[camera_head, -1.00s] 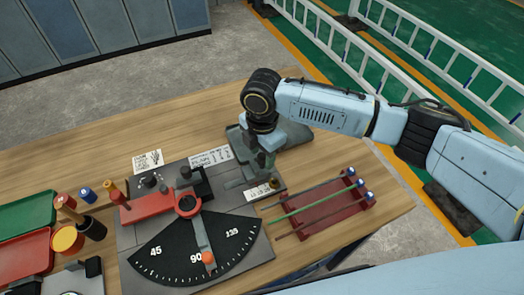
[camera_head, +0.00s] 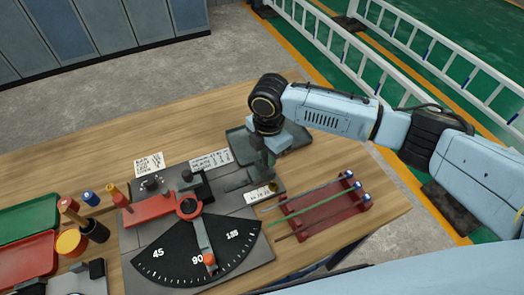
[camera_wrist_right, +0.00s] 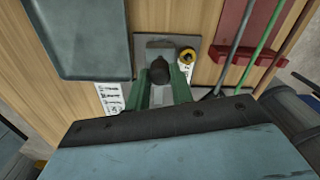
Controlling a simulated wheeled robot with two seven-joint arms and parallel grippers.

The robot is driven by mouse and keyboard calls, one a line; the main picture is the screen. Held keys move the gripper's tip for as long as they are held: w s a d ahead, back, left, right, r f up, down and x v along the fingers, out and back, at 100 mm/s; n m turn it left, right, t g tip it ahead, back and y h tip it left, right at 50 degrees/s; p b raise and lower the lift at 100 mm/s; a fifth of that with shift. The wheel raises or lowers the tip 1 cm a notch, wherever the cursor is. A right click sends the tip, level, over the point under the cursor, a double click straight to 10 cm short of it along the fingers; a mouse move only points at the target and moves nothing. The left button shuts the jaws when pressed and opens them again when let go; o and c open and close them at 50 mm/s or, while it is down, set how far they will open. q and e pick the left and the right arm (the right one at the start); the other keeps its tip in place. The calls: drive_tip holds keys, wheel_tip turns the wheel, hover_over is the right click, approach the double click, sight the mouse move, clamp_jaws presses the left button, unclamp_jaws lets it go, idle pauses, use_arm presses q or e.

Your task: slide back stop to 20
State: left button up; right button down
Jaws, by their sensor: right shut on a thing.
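The bending plate (camera_head: 240,270) lies on the bench with its black angle dial (camera_head: 165,262) and red arm (camera_head: 148,208). My right gripper (camera_head: 265,177) is low over the plate's far right corner, beside a small white scale label (camera_head: 258,194). In the wrist view the right gripper (camera_wrist_right: 162,85) has its green fingers on both sides of a dark, rounded piece (camera_wrist_right: 160,70), which appears to be the back stop, and is shut on it. The scale numbers are too small to read. My left gripper is out of view.
A red rack (camera_head: 325,212) with several rods stands right of the plate. A grey tray (camera_head: 290,137) lies behind my right gripper. Red and green bins (camera_head: 30,215) and several coloured-top pieces stand at the left. The bench's back middle is clear.

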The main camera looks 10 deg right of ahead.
drive_tip(key=shift+d, duration=0.25)
drive_tip(key=c, duration=1.2)
unclamp_jaws()
drive_tip(key=shift+a, duration=0.1)
wheel_tip(320, 180, up, 14)
drive_tip(key=shift+f, duration=0.25)
